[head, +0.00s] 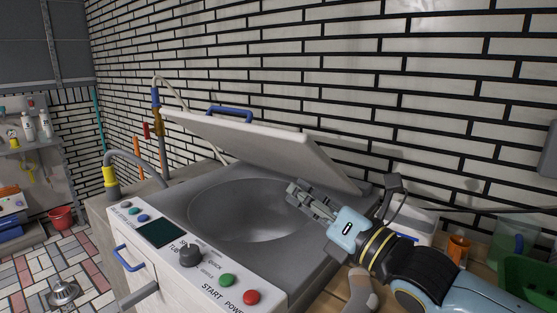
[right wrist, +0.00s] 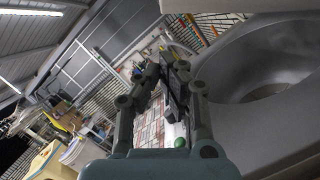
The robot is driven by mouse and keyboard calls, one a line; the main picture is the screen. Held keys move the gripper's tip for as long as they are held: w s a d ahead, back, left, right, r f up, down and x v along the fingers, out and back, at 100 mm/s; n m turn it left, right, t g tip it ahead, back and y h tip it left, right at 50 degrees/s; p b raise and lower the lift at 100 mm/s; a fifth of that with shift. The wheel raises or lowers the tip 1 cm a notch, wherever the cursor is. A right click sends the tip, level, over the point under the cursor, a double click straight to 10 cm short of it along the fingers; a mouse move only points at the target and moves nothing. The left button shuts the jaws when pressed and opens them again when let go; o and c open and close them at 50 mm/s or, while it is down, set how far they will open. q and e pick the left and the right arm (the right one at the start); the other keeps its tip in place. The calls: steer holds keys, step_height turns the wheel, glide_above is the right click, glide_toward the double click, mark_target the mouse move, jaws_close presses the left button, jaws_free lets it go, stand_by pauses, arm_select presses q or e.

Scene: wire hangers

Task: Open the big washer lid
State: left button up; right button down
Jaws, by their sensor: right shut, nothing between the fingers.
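The big washer's lid (head: 262,140) is a pale slab, raised and tilted up toward the tiled wall, hinged at its back right. Its blue handle (head: 230,113) shows at the upper left edge. The open grey drum (head: 240,215) shows below it, and also in the right wrist view (right wrist: 255,62). My right gripper (head: 293,192) is shut and empty, over the right side of the drum opening and just below the lid in the picture. I cannot tell whether it touches the lid. It shows in the right wrist view (right wrist: 165,68). My left gripper is not in view.
The washer's control panel (head: 182,252) has a knob and coloured buttons. A hose (head: 140,157) stands at the left. A wooden counter at the right holds a sock (head: 361,290), an orange cup (head: 458,249) and a green bin (head: 530,280). A red bucket (head: 61,217) stands on the floor.

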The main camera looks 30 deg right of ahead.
arm_select(q)
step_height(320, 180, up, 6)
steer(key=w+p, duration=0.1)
steer(key=p, duration=0.4)
steer(key=shift+p, duration=0.4)
arm_select(e)
steer(key=w+r, duration=0.4)
steer(key=w, duration=0.3)
steer(key=shift+w+d+r, duration=0.2)
steer(key=shift+w+d, duration=0.2)
steer(key=shift+d, duration=0.05)
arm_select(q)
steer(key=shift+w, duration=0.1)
